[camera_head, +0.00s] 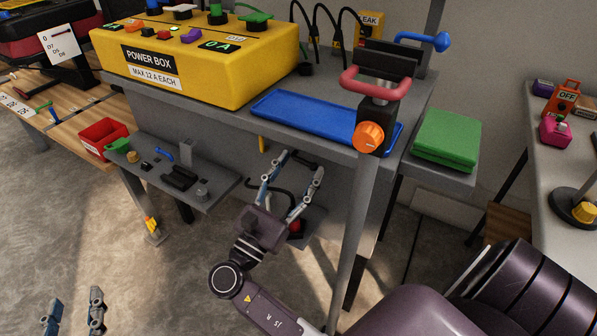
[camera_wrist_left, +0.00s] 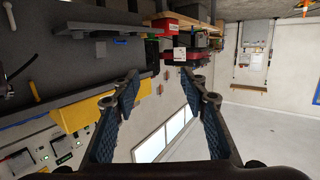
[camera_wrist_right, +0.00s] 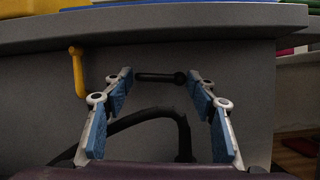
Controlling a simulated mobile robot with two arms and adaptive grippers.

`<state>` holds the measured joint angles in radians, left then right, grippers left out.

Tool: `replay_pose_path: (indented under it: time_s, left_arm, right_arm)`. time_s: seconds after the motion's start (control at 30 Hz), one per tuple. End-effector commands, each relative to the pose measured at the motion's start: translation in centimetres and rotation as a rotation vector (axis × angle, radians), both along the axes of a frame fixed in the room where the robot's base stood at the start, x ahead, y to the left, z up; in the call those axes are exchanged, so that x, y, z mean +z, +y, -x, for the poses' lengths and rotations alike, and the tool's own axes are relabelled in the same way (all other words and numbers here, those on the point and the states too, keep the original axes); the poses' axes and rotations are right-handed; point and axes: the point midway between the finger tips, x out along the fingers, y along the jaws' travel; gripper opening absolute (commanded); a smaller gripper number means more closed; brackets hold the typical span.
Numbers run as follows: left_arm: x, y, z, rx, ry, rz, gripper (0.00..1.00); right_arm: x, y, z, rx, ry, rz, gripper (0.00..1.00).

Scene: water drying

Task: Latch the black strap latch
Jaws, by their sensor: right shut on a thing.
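A black curved strap (camera_wrist_right: 150,116) shows below and between the fingers of my right gripper (camera_head: 299,165), in front of the grey panel under the bench; it also shows in the head view (camera_head: 284,188). A short black bar (camera_wrist_right: 160,77) lies crosswise between the right fingertips, its ends close to both pads. The right gripper is shut on this bar, with its fingers well apart. I cannot tell whether the bar is joined to the strap. My left gripper (camera_head: 74,305) is open and empty at the lower left, over the floor; it also shows in the left wrist view (camera_wrist_left: 159,83).
A yellow peg (camera_wrist_right: 77,72) hangs on the panel left of the right gripper. The bench above carries a yellow power box (camera_head: 200,60) and a blue tray (camera_head: 300,122). A grey shelf (camera_head: 215,180) and a red-handled post (camera_head: 350,220) flank the right gripper.

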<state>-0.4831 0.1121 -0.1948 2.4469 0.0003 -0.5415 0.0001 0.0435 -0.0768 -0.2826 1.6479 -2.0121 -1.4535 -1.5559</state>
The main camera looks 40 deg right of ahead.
Motion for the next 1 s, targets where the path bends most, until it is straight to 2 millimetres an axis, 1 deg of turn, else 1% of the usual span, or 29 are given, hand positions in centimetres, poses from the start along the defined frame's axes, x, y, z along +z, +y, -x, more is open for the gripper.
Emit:
replay_pose_path:
  time_s: [0.03,0.1,0.2,0.3,0.43,0.67,0.7,0.83,1.0]
  left_arm:
    - [0.9,-0.3,-0.3,-0.004,-0.051,0.013,0.40]
    - [2.4,-0.5,-0.5,-0.008,-0.120,0.031,0.40]
    - [4.3,-0.8,-0.6,-0.014,-0.200,0.052,0.40]
    - [5.5,-0.9,-0.6,-0.016,-0.249,0.064,0.40]
    - [6.0,-1.0,-0.5,-0.017,-0.268,0.069,0.40]
    - [6.0,-1.0,-0.5,-0.017,-0.267,0.069,0.40]
    - [6.0,-1.0,-0.5,-0.017,-0.266,0.068,0.40]
    - [6.0,-1.0,-0.5,-0.017,-0.266,0.068,0.40]
    - [6.0,-1.0,-0.5,-0.017,-0.265,0.068,0.40]
  right_arm:
    - [-0.3,0.1,-0.1,0.000,-0.024,-0.011,0.28]
    - [-0.4,0.1,-0.2,0.000,-0.058,-0.025,0.28]
    - [-0.5,0.1,-0.2,0.000,-0.097,-0.041,0.28]
    - [-0.5,0.1,-0.2,-0.001,-0.119,-0.050,0.28]
    - [-0.5,0.1,-0.2,0.001,-0.129,-0.055,0.28]
    - [-0.4,0.1,-0.2,0.000,-0.128,-0.054,0.28]
    - [-0.4,0.1,-0.2,0.000,-0.128,-0.054,0.55]
    - [-0.4,0.1,-0.2,0.000,-0.128,-0.054,0.70]
    - [-0.4,0.1,-0.2,0.000,-0.128,-0.053,0.70]
